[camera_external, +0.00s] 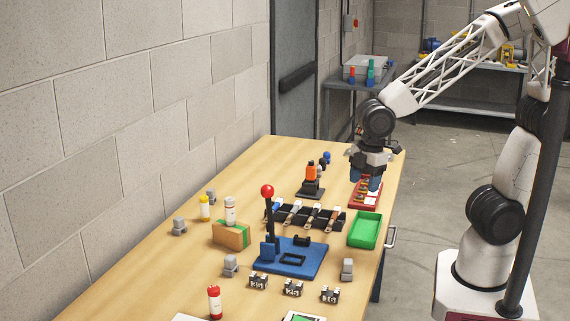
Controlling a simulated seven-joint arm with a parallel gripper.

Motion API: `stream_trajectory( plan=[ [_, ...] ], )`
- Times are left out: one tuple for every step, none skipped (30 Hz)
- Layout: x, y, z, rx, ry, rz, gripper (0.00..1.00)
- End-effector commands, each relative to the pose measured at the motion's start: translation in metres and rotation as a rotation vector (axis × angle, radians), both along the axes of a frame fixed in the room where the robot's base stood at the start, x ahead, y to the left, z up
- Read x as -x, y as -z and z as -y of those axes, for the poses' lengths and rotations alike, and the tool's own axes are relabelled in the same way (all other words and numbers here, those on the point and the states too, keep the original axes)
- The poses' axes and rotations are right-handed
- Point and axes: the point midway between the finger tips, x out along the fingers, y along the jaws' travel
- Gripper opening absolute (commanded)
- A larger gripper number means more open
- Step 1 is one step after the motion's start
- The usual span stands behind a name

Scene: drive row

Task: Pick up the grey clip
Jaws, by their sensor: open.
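Several small grey blocks that look like clips stand on the wooden table (160,280). One grey clip (347,270) is right of the blue base, and another grey clip (230,266) is left of it. Two more stand near the wall, one grey clip (180,226) and one grey clip (211,197). I cannot tell which one the task means. My gripper (366,186) is open and points down over the red tray (376,203) at the far right of the table, apart from all these grey blocks. Its fingers partly hide the tray; whether anything lies between them is unclear.
A blue base (310,262) carries a black lever with a red ball (267,191). A black rack (330,226) of tools, a green tray (365,230), a cardboard box (231,236) and several bottles stand around. Small black-and-white parts (293,289) line the front. The wall bounds the left.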

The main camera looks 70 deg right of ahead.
Motion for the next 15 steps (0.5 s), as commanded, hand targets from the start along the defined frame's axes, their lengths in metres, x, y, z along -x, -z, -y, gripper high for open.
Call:
stream_trajectory(
  plan=[
    [-0.002,0.007,-0.013,0.006,-0.053,-0.009,0.62],
    [-0.004,0.011,-0.020,0.009,-0.085,-0.011,0.62],
    [-0.005,0.016,-0.031,0.014,-0.129,-0.017,0.62],
    [-0.006,0.021,-0.038,0.017,-0.161,-0.020,0.62],
    [-0.007,0.024,-0.045,0.020,-0.194,-0.023,0.62],
    [-0.008,0.030,-0.055,0.024,-0.237,-0.026,0.62],
    [-0.009,0.034,-0.063,0.028,-0.269,-0.030,0.62],
    [-0.009,0.039,-0.070,0.031,-0.302,-0.033,0.62],
    [-0.009,0.045,-0.080,0.034,-0.345,-0.038,0.62],
    [-0.009,0.049,-0.088,0.038,-0.378,-0.041,0.62],
    [-0.009,0.053,-0.095,0.040,-0.410,-0.044,0.62],
    [-0.009,0.060,-0.106,0.044,-0.453,-0.048,0.62],
    [-0.008,0.064,-0.113,0.047,-0.483,-0.052,0.62],
    [-0.007,0.069,-0.120,0.049,-0.515,-0.054,0.62],
    [-0.007,0.074,-0.129,0.053,-0.552,-0.057,0.62]
  ],
)
